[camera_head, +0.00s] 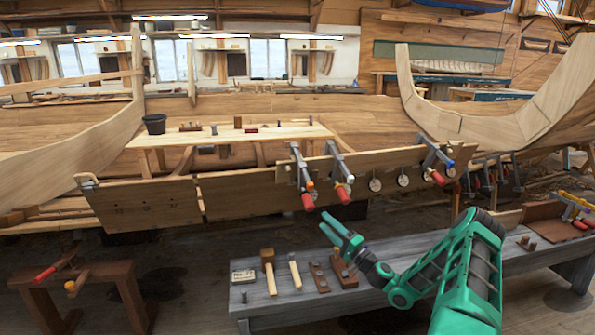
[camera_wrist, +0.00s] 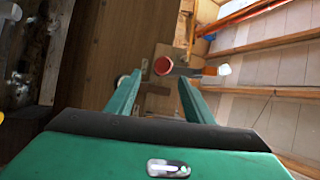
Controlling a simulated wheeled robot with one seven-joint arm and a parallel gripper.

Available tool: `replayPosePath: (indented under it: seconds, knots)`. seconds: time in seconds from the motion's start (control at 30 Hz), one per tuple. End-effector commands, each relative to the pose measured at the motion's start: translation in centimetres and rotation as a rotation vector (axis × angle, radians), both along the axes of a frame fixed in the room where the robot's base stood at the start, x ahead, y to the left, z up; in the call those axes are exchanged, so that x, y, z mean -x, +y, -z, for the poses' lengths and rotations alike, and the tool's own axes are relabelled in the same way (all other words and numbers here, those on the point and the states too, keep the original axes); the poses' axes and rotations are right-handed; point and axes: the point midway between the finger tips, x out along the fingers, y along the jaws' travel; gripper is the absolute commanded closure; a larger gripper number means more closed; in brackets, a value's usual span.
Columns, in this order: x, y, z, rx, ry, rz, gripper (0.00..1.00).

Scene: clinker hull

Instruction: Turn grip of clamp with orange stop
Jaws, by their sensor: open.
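The clamp with the orange stop (camera_head: 310,186) is the leftmost of three on the plank, and its red grip (camera_head: 307,201) hangs at the lower end. A middle clamp beside it has a red grip (camera_head: 342,194) and a pale stop (camera_head: 350,179). My gripper (camera_head: 326,221) is open, below these two grips. In the wrist view my gripper (camera_wrist: 161,80) has its fingers apart, and a red grip (camera_wrist: 163,65) appears end-on between the tips, seemingly beyond them. A pale stop (camera_wrist: 224,69) shows beside that grip. I cannot tell contact.
A third clamp with a blue stop (camera_head: 450,163) and red grip (camera_head: 437,178) is at the right of the plank (camera_head: 225,195). A grey bench (camera_head: 295,300) below holds mallets (camera_head: 268,268) and blocks. A brown sawhorse (camera_head: 90,285) stands at lower left.

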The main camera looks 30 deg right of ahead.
Motion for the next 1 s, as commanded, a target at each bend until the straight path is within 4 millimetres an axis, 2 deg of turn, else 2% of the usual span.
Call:
replayPosePath:
  seconds: [0.17, 0.4, 0.63, 0.87, 1.0]
  knots:
    - [-1.1, 1.2, -0.3, 0.117, 0.034, 0.05, 0.52]
    - [-2.9, 3.0, -1.3, 0.562, 0.129, 0.239, 0.52]
    - [-2.9, 3.2, -3.1, 0.921, 0.183, 0.383, 0.52]
    - [-2.8, 2.8, -4.0, 1.062, 0.202, 0.442, 0.52]
    - [-3.9, 2.9, -4.1, 1.067, 0.199, 0.442, 0.52]
